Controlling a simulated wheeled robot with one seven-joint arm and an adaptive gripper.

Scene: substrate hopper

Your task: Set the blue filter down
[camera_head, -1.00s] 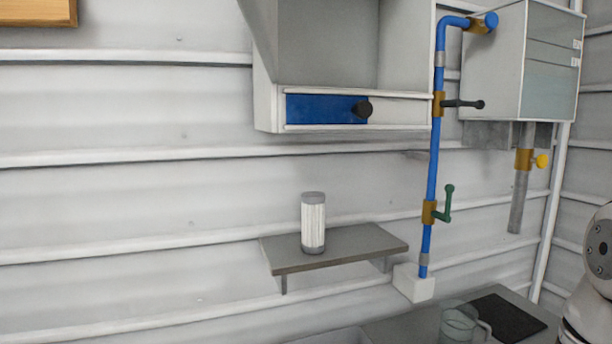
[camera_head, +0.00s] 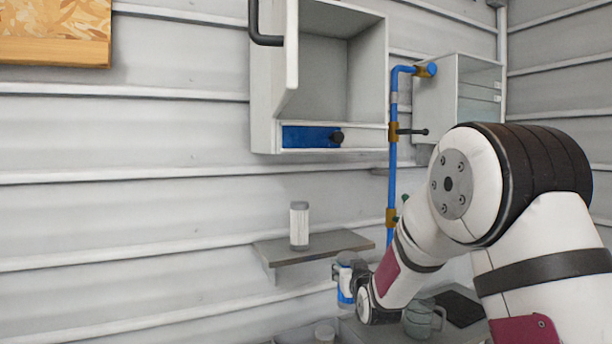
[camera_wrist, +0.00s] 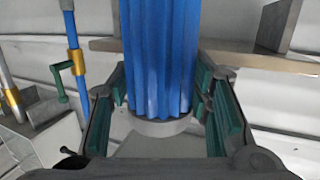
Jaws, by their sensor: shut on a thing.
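The blue filter (camera_wrist: 158,60) is a ribbed blue cylinder with a grey end cap, between the green-padded fingers of my gripper (camera_wrist: 165,105) in the wrist view. My gripper is shut on it. In the head view, my gripper (camera_head: 352,290) holds the blue filter (camera_head: 345,296) in front of and below the small wall shelf (camera_head: 325,246), partly hidden by the gripper. A white pleated filter (camera_head: 299,226) with grey caps stands upright on the left part of that shelf. The shelf edge also shows behind the blue filter in the wrist view (camera_wrist: 265,62).
A glass jug (camera_head: 423,318) and a grey round-topped object (camera_head: 324,333) stand below. The shelf's right part looks clear.

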